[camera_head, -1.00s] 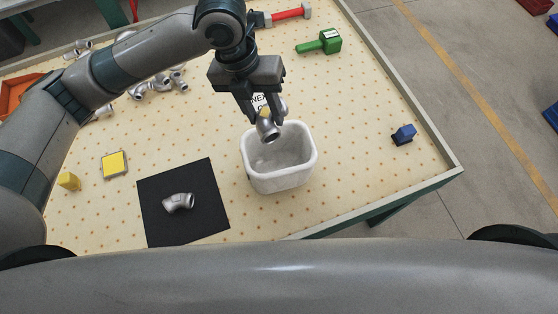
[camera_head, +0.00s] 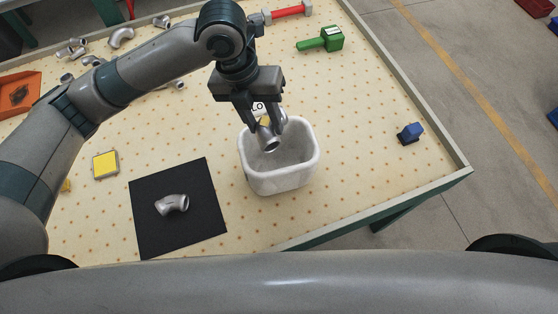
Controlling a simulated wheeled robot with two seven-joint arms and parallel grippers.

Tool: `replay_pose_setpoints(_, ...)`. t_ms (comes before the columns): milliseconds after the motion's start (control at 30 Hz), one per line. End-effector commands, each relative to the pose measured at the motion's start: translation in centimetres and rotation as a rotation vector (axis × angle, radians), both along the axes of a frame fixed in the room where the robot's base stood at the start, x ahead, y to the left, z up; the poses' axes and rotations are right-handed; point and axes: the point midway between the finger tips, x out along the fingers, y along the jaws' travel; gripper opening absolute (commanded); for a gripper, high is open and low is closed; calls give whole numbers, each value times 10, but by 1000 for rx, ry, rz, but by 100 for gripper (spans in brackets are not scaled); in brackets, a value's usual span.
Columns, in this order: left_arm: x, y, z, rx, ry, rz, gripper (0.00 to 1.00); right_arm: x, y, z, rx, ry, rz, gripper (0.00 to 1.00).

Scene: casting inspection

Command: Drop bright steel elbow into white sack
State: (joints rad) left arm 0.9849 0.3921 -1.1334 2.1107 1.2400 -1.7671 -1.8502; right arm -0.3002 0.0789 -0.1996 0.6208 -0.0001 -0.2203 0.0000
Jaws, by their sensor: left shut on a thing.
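My left gripper (camera_head: 262,128) is shut on a bright steel elbow (camera_head: 269,143). It holds the elbow over the back part of the white sack (camera_head: 280,181), an open, bin-like container on the table. The elbow's lower end overlaps the sack's opening in the picture; its exact height above the bottom is hard to tell. Another steel elbow (camera_head: 172,204) lies on a black mat (camera_head: 205,235) to the left of the sack. My right gripper is not in view.
Several loose metal fittings (camera_head: 121,38) lie at the back left, near an orange tray (camera_head: 8,80). A yellow square pad (camera_head: 105,165) is left of the mat. A green tool (camera_head: 322,41), a red-handled tool (camera_head: 288,12) and a blue block (camera_head: 410,133) stand clear of the sack.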

Motion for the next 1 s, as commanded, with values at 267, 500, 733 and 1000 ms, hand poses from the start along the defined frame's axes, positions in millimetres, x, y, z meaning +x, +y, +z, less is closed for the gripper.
replay_pose_setpoints(267,0,0,1,-1,-1,0,58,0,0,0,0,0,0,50)
replay_pose_setpoints(500,0,0,0,1,1,0,58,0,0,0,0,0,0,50)
replay_pose_setpoints(733,1,2,11,0,-2,0,58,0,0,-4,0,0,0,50)
replay_pose_setpoints(1000,4,11,50,-1,-5,0,58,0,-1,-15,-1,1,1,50)
